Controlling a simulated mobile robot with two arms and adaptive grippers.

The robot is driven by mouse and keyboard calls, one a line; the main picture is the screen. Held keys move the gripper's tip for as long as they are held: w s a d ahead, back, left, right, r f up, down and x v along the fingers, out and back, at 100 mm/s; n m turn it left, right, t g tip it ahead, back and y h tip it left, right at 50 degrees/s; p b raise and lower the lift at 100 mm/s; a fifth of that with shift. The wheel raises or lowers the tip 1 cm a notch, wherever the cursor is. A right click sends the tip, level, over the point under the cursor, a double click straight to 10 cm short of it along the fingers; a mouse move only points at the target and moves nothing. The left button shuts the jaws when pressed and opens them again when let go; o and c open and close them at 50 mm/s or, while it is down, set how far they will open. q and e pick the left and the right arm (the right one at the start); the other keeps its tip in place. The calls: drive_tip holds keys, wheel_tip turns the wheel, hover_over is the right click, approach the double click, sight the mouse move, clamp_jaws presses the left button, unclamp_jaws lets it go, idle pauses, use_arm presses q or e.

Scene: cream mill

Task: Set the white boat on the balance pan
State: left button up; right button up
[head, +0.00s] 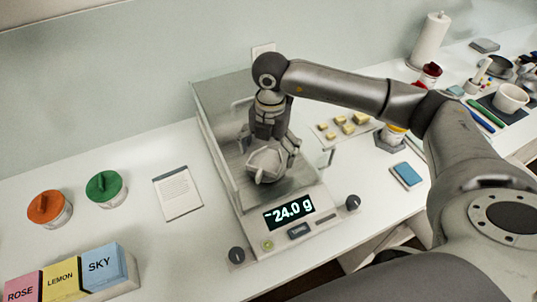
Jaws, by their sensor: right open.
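The white boat (266,163) is inside the glass-walled balance (300,230), over the pan area. My right gripper (270,152) reaches down into the balance from above, its jaws open around the boat. The boat and the gripper hide most of the pan, so I cannot tell whether the boat fully rests on it. My left gripper is not in view.
Glass walls (222,150) stand close around my right gripper. An orange-lidded jar (47,207), a green-lidded jar (105,187) and a printed card (177,192) are to the left. A tray of yellow pieces (340,126) and a blue pad (407,174) lie to the right.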

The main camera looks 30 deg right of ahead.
sight(270, 161)
wheel_tip(270, 161, up, 11)
drive_tip(key=b, duration=0.2)
drive_tip(key=shift+d+f+b, duration=0.15)
drive_tip(key=shift+b, duration=0.25)
drive_tip(key=shift+w, duration=0.1)
